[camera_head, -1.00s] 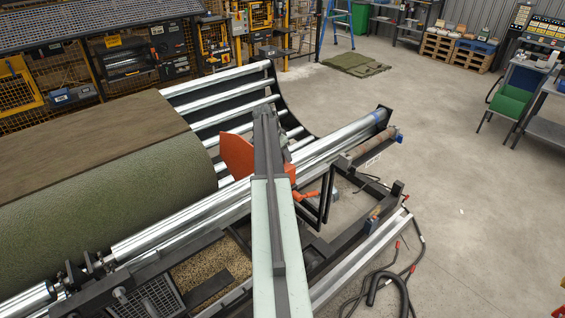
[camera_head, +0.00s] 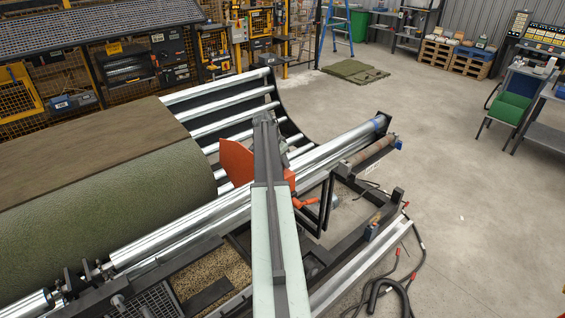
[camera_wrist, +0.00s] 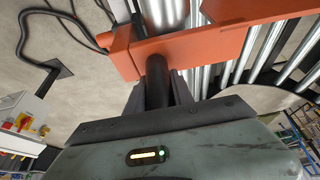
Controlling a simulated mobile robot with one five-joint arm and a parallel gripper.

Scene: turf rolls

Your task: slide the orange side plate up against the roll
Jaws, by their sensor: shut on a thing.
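The orange side plate (camera_head: 237,162) stands upright over the steel rollers, a short way to the right of the green turf roll (camera_head: 110,200). A gap with bare roller shows between the plate and the roll's end. My arm crosses in front of the plate in the head view and hides part of it. In the wrist view my gripper (camera_wrist: 157,88) is shut on a dark round handle that joins the plate's orange bracket (camera_wrist: 200,42). The fingertips are partly hidden by the handle and the bracket.
Steel rollers (camera_head: 340,140) run below and behind the plate. A black frame with a small orange lever (camera_head: 305,202) stands close to the right of my arm. Hoses (camera_head: 390,285) lie on the floor at the lower right. Open concrete floor lies beyond.

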